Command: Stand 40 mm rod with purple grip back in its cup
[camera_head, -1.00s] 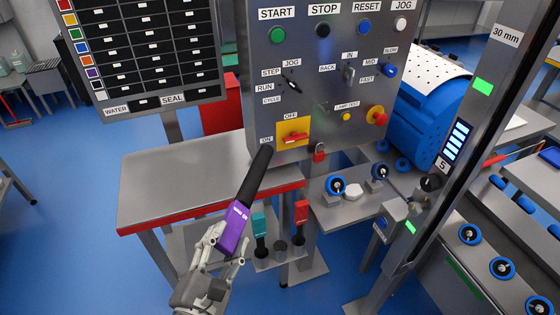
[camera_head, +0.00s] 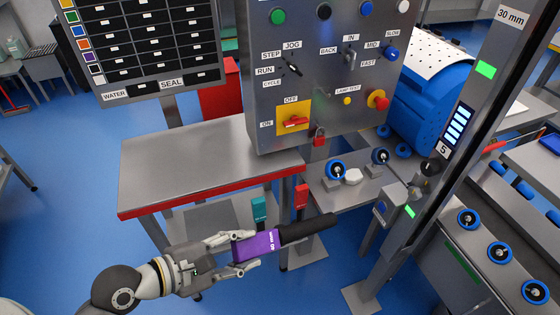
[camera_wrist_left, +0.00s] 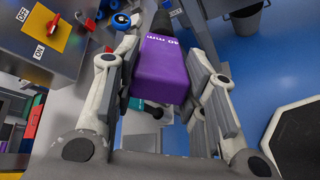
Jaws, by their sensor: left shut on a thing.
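The rod with the purple grip (camera_head: 262,246), marked 40 mm in the left wrist view (camera_wrist_left: 165,72), is in my left gripper (camera_head: 252,249). The fingers lie on both sides of the grip. The rod lies nearly level in the head view, its black shaft (camera_head: 307,228) pointing right and slightly up. My right gripper is not in view.
A steel table (camera_head: 205,155) with a red front edge stands left of the rods. The control panel (camera_head: 330,80) rises behind. A steel post (camera_head: 455,130) and a roller bench are at right. Blue floor (camera_head: 90,245) is clear at left.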

